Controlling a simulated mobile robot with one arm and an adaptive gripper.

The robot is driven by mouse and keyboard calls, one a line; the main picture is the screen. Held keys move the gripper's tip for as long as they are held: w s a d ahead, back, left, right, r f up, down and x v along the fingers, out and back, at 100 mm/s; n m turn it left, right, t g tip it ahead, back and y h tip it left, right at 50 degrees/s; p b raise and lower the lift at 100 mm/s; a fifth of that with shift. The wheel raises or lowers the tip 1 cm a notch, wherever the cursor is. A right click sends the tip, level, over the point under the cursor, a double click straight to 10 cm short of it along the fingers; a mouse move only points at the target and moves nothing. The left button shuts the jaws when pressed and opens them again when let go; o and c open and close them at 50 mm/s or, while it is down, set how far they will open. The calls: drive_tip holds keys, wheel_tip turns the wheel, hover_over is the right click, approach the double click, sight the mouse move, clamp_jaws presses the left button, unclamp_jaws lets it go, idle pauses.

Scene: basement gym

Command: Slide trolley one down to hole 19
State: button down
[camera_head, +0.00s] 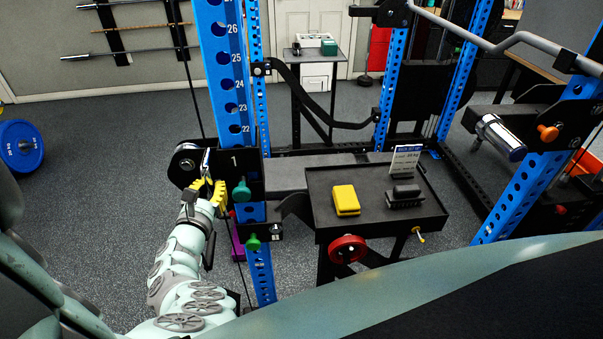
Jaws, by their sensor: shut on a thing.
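Trolley one (249,166) is a black carriage marked "1" on the blue numbered upright (228,70). Its top edge is just below hole 22. A teal-green knob (241,191) sticks out of its front, and a round pulley is at its left. My gripper (208,187), with yellow fingers, is at the trolley's lower left, left of the knob. It is shut on a part of the trolley that the fingers mostly hide. Holes 22 to 26 are readable above; the number 19 cannot be read.
A black tray table (330,222) right of the upright carries a yellow block (345,200), a black item and a small sign. A green knob (252,243) sits lower on the upright. A black strap (320,110) hangs behind.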

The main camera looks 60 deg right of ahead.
drive_tip(key=shift+f+b, duration=0.6)
drive_tip(key=shift+f, duration=0.6)
drive_tip(key=shift+r, duration=0.1)
drive_tip(key=c, duration=0.8)
unclamp_jaws()
drive_tip(key=shift+c, duration=0.2)
drive_tip(key=shift+s+a, duration=0.1)
drive_tip(key=shift+a, duration=0.1)
drive_tip(key=v, duration=1.1)
drive_tip(key=shift+s+a, duration=0.15)
drive_tip(key=shift+a, duration=0.15)
